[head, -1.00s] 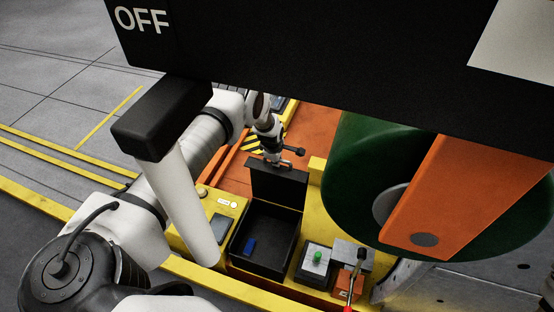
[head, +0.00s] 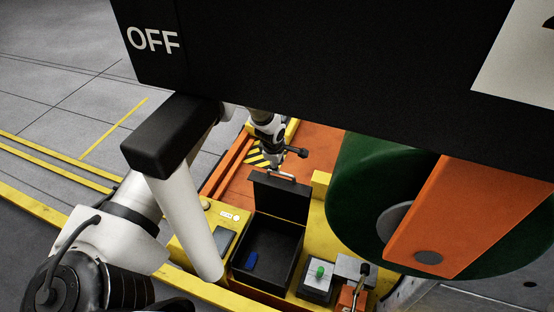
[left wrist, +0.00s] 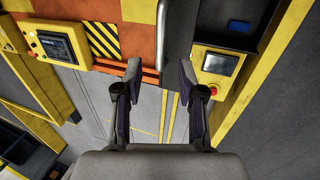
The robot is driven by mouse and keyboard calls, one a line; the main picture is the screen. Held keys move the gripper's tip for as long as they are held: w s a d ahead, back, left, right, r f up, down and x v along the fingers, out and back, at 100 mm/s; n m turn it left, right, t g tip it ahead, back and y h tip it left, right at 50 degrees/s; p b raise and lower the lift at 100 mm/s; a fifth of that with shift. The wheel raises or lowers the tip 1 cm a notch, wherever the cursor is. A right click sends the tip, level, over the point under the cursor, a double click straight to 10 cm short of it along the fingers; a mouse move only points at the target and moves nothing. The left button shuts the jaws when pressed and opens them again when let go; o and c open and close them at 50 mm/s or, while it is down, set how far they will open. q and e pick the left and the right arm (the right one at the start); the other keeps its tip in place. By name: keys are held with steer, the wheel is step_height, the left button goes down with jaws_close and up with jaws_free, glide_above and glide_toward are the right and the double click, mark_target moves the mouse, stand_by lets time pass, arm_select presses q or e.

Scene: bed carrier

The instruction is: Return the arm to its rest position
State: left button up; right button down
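My left arm comes in from the left in the head view, and its gripper (head: 280,175) hangs just behind the raised lid of a black box. In the left wrist view the two fingers of the left gripper (left wrist: 161,82) stand apart with nothing between them. Beyond them are grey floor and the edge of the yellow and orange carrier. The black box (head: 285,255) is open, with a small blue object (head: 251,260) inside. My right gripper is not in view.
A large black panel marked OFF (head: 240,60) blocks the upper head view. A green roller (head: 355,190) with an orange arm (head: 450,215) stands at right. A green button (head: 320,272) and a lever (head: 361,275) are near the box. Open floor (head: 60,75) lies at left.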

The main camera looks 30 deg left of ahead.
arm_select(q)
steer(key=shift+v, duration=1.7)
